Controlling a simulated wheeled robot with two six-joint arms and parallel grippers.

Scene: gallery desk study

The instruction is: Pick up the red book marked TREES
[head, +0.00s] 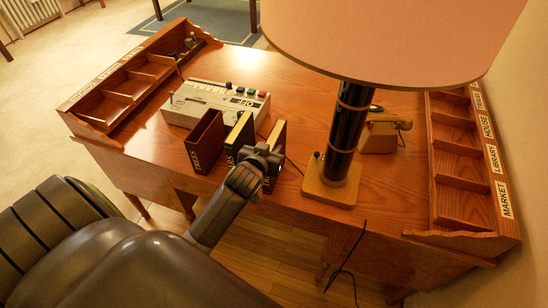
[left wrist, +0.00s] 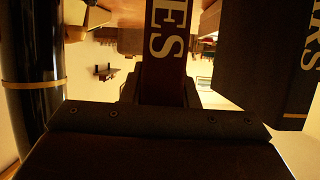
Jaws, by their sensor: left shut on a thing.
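The dark red book marked TREES (head: 204,145) stands upright at the desk's front edge, leftmost of three in the head view. A black book with a yellowish top (head: 240,134) stands in the middle; its spine, ending in RS, also shows in the left wrist view (left wrist: 268,55). My left gripper (head: 264,157) is shut on the rightmost book (head: 279,140), covering much of its spine. In the left wrist view this held book (left wrist: 165,70) is dark red-brown with letters ending in ES; the rest is hidden. I cannot tell whether it is lifted. My right gripper is not in view.
A lamp (head: 345,130) with a wide shade stands close right of the books; its black post shows at left wrist view (left wrist: 32,90). A grey machine (head: 215,103) sits behind the books, a telephone (head: 380,135) behind the lamp. Compartment racks (head: 115,85) (head: 460,160) line both desk ends.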

